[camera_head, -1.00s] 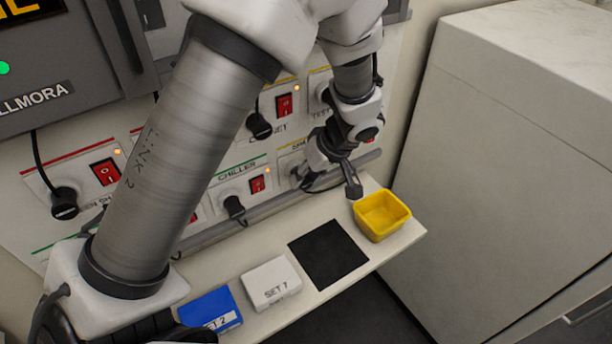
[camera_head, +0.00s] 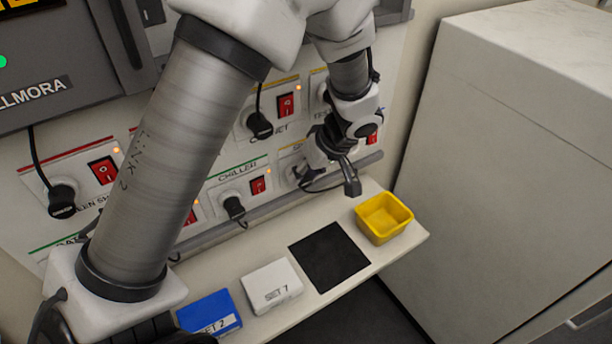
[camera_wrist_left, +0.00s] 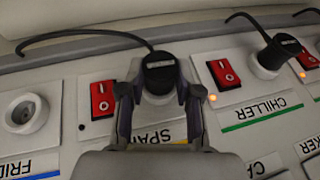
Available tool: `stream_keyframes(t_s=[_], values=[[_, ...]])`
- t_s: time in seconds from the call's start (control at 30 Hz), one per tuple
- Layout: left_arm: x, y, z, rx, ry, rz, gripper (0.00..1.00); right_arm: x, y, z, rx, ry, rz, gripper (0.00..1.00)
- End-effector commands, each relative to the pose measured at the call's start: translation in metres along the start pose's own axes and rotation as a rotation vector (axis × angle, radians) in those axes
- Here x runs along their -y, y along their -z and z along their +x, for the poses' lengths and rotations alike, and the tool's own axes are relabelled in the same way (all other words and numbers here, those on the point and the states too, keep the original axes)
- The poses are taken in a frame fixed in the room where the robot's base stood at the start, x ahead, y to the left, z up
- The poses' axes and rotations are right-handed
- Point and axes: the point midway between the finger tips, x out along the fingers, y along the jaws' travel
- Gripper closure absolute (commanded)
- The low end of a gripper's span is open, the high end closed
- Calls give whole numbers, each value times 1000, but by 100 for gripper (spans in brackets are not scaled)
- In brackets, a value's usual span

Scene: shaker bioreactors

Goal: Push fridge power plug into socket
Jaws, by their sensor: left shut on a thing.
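My left gripper (camera_wrist_left: 160,92) is shut on a black plug (camera_wrist_left: 160,70) with a pale label. The plug is at the round white socket (camera_wrist_left: 156,98) of the panel marked SPARE. I cannot tell how deep it sits. Its black cord (camera_wrist_left: 85,35) runs off to the left in the left wrist view. The socket (camera_wrist_left: 25,113) of the panel whose label starts FRID is empty, left of the SPARE panel's red switch (camera_wrist_left: 102,100). My right gripper is not in view.
A black plug (camera_wrist_left: 280,50) stands in the CHILLER socket, right of the gripper in the wrist view. Below the panels a shelf holds a yellow bin (camera_head: 383,218), a black mat (camera_head: 329,257), a white box (camera_head: 272,284) and a blue box (camera_head: 208,312). A large white cabinet (camera_head: 510,170) stands at right.

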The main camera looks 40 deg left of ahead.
Motion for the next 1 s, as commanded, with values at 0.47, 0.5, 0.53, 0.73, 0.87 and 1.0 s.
stream_keyframes(t_s=[0.47, 0.5, 0.53, 0.73, 0.87, 1.0], values=[[0, 0, -3, -2, -1, 0, 37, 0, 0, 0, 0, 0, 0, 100], [0, 0, -7, -3, -2, -1, 37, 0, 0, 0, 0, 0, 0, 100], [-1, 1, -11, -4, -2, -1, 37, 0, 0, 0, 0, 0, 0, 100], [-1, 1, -57, -7, -4, -2, 37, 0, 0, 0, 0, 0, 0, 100], [-1, 1, -90, -5, -4, -1, 37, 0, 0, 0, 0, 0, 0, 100], [-1, 0, -113, -2, -2, -1, 37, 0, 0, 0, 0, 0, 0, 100]])
